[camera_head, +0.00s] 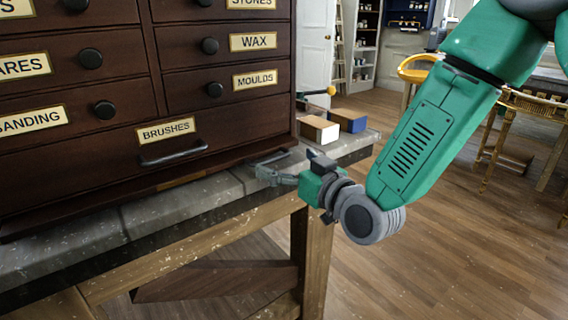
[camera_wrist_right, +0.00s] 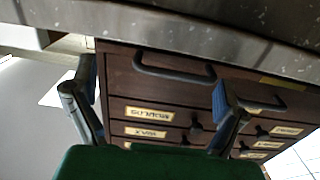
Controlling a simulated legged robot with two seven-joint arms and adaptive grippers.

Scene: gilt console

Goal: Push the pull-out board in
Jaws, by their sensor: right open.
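A dark brown board (camera_head: 232,163) shows as a low ledge below the BRUSHES drawer of the cabinet, just above the grey stone top. I cannot tell how far it stands out. A dark bar handle (camera_head: 271,157) shows near its right end. My right gripper (camera_head: 268,174) is open at the front edge of the stone top, close to that handle. In the right wrist view, which is upside down, a dark handle (camera_wrist_right: 175,68) lies beyond and between my open fingers (camera_wrist_right: 155,102), with nothing gripped. My left gripper is not in view.
The BRUSHES drawer has its own bar handle (camera_head: 173,157). Two blocks, tan (camera_head: 319,129) and blue-sided (camera_head: 348,120), stand on the stone top (camera_head: 225,185) right of the cabinet. The floor (camera_head: 430,250) in front is clear; chairs (camera_head: 500,125) stand farther right.

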